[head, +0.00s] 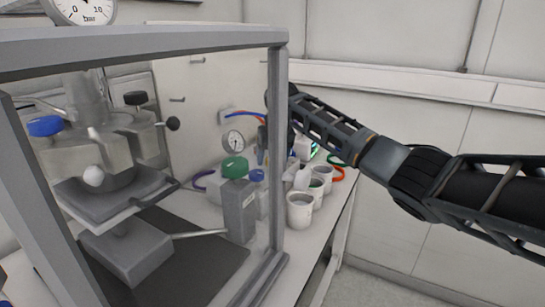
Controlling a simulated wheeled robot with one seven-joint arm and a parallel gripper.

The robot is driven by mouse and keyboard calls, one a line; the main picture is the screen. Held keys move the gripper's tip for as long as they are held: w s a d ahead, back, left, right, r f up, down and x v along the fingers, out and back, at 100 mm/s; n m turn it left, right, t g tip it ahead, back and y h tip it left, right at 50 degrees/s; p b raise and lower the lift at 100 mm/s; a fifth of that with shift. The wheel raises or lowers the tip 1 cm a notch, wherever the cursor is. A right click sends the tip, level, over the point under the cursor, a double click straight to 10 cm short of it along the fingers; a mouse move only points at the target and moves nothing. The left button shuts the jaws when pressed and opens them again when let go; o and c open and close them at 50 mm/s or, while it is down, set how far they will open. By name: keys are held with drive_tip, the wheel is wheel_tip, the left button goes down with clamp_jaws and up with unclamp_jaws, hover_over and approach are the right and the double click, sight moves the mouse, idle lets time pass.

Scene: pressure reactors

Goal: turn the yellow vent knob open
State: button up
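I cannot make out a yellow vent knob in the head view. A reactor (95,150) stands at the left inside a grey frame, with a blue knob (45,126) and several black knobs on its fittings. My arm comes in from the right, and its far end (293,108) passes behind the upright post of the frame. My gripper is mostly hidden there, and its fingers cannot be told apart from the things behind the post.
The grey frame (283,160) is an obstacle in front of the bench. A green-capped grey bottle (238,210), white cups (299,211) and a small gauge (233,140) are near the post. A larger gauge (85,10) is at top left. Open floor shows at lower right.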

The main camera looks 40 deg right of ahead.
drive_tip(key=shift+f, duration=0.15)
drive_tip(key=shift+c, duration=0.3)
drive_tip(key=c, duration=1)
